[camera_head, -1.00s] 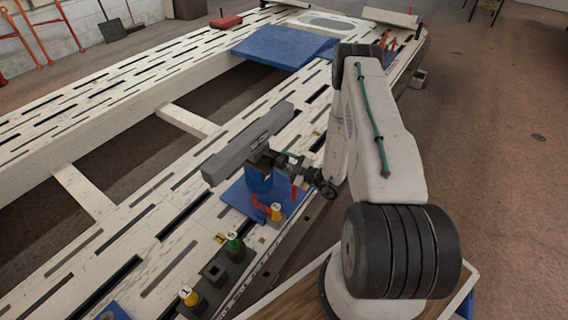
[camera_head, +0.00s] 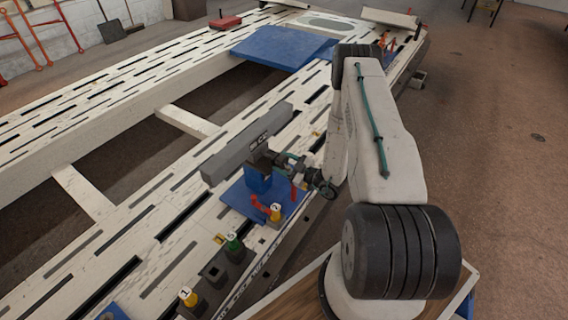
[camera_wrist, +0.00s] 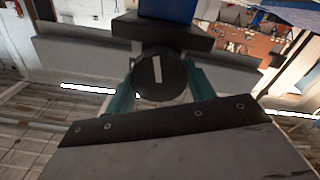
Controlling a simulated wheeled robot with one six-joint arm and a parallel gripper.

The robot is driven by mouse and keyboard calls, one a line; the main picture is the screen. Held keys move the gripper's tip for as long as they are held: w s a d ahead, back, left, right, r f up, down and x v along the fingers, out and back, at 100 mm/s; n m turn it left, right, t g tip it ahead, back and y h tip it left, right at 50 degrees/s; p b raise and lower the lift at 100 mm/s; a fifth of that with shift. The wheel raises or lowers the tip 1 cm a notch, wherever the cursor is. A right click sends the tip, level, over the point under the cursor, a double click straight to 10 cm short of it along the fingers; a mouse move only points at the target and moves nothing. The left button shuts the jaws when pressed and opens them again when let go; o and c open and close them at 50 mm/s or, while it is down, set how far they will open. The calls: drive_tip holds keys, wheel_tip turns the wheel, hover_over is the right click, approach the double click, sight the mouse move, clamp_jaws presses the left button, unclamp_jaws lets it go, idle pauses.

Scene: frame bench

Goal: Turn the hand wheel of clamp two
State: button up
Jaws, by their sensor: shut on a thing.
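In the wrist view, my gripper (camera_wrist: 161,84) has its teal fingers on either side of a dark round hand wheel (camera_wrist: 157,75) and is shut on it. A pale bar mark on the wheel's face stands almost upright. In the head view, my gripper (camera_head: 283,160) is at the near side of the clamp, below the right end of a long grey beam (camera_head: 240,147). A blue clamp block (camera_head: 258,181) stands on a blue plate (camera_head: 240,197) under the beam. A yellow marker labelled 2 (camera_head: 276,212) stands at the plate's near edge. The wheel is hard to make out in the head view.
A red lever (camera_head: 261,203) lies beside the yellow marker. A green marker (camera_head: 234,242) and another yellow marker (camera_head: 188,297) stand along the slotted white bench (camera_head: 160,232). A larger blue plate (camera_head: 275,47) lies farther back. Brown floor at right is open.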

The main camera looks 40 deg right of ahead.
drive_tip(key=o, duration=1)
drive_tip(key=shift+d, duration=0.1)
drive_tip(key=v, duration=0.7)
drive_tip(key=shift+s, duration=0.4)
